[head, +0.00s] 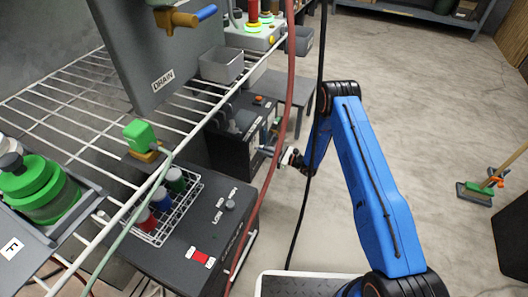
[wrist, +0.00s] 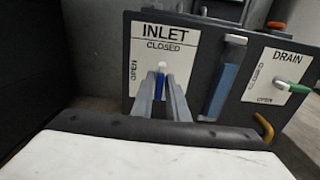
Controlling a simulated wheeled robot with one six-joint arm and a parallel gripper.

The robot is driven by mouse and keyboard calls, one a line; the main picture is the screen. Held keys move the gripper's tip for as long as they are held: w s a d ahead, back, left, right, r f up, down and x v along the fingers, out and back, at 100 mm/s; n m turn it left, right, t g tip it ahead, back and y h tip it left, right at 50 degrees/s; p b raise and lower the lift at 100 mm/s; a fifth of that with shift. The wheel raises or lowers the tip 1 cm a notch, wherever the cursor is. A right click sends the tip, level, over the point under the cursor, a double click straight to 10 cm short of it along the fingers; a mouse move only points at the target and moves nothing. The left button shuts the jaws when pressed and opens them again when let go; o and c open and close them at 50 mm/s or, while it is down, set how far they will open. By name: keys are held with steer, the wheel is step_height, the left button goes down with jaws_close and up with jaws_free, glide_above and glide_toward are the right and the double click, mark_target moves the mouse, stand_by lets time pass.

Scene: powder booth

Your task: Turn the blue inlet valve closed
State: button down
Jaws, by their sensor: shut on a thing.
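In the wrist view the inlet valve's blue handle (wrist: 160,83) stands on a dark panel, on a white plate (wrist: 187,42) marked INLET, with CLOSED at the top and OPEN at the left. The handle's pale tip points up toward CLOSED. My gripper (wrist: 161,88) is shut on the blue handle, one finger on each side, and hides its lower part and pivot. In the head view my gripper (head: 268,150) reaches left to the dark unit beyond the red hose. The handle cannot be made out clearly there.
Right of the inlet plate are a blue upright bar (wrist: 221,88) and a drain plate with a green handle (wrist: 288,87). In the head view a red hose (head: 285,110) and black cable (head: 316,130) hang near my arm. A wire shelf (head: 75,90) is at left; open floor is at right.

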steer(key=c, duration=1.8)
jaws_free()
steer(key=shift+c, duration=0.2)
steer(key=shift+d, duration=0.1)
steer(key=v, duration=1.7)
steer(key=shift+d, duration=0.15)
steer(key=shift+s, duration=0.1)
